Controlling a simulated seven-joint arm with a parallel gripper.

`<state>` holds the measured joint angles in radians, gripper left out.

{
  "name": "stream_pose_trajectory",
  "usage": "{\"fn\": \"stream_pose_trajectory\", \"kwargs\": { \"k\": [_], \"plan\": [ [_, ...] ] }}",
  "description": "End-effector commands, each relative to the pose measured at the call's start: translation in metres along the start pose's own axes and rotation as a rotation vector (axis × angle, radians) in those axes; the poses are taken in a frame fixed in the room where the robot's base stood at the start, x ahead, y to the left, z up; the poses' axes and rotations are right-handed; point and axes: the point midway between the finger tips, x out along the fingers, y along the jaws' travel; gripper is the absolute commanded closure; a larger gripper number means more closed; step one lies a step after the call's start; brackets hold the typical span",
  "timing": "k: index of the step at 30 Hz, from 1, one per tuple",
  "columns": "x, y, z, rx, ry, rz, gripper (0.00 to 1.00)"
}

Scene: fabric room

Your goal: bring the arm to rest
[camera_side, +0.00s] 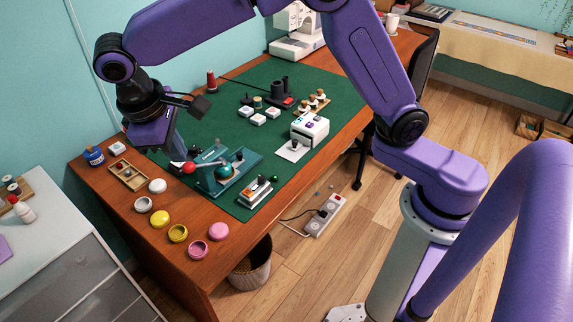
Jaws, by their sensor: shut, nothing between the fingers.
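My gripper (178,156) hangs over the left end of the green cutting mat (213,120) on the desk, pointing down. It is shut with nothing in it. Its tips are just above or beside a red ball (189,168) and a teal press-like device (224,176); I cannot tell if they touch. My arm arches from the right of the picture over the desk to the gripper.
A white label-printer-like machine (310,130) and a sewing machine (298,35) stand further back. A power strip (326,216) lies on the floor.

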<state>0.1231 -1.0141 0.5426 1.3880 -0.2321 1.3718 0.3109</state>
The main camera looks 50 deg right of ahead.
Motion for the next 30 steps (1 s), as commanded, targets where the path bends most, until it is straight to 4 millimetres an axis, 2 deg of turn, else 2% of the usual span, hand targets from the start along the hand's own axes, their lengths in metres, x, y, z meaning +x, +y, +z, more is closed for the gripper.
{"fn": "stream_pose_trajectory", "kwargs": {
  "k": [1, 8, 14, 18, 21, 24, 30],
  "plan": [
    [-0.004, 0.002, 0.021, -0.032, 0.012, -0.017, 1.00],
    [-0.002, 0.004, 0.115, -0.179, 0.066, -0.096, 1.00],
    [0.013, 0.006, 0.205, -0.295, 0.113, -0.160, 1.00],
    [0.031, 0.007, 0.265, -0.366, 0.143, -0.200, 1.00],
    [0.042, 0.007, 0.297, -0.405, 0.162, -0.220, 1.00],
    [0.052, 0.007, 0.319, -0.430, 0.173, -0.234, 1.00],
    [0.058, 0.007, 0.333, -0.449, 0.181, -0.243, 1.00]
  ]
}}
